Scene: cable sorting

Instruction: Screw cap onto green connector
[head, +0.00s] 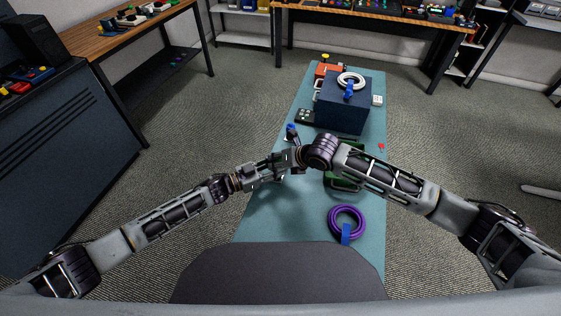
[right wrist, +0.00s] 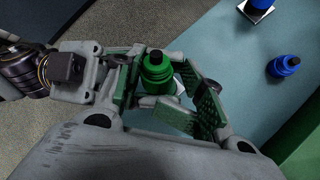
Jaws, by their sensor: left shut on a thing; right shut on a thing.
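My left gripper (head: 284,163) and my right gripper (head: 299,161) meet above the left part of the blue-green mat, near its middle. In the right wrist view, a ridged green connector (right wrist: 157,67) stands between the jaws, with the left gripper (right wrist: 128,62) reaching to it from the left. My right gripper (right wrist: 168,95) is shut around a green piece, seemingly the cap (right wrist: 172,114), close to the connector. The fingers hide parts of both, and I cannot tell whether they are threaded together. In the head view both pieces are too small and covered to make out.
A purple cable coil (head: 347,222) lies at the near right of the mat. A green box (head: 345,180) is partly under my right arm. A blue piece (head: 291,132) stands behind the grippers. A dark box (head: 343,107) carries a white cable coil (head: 351,80).

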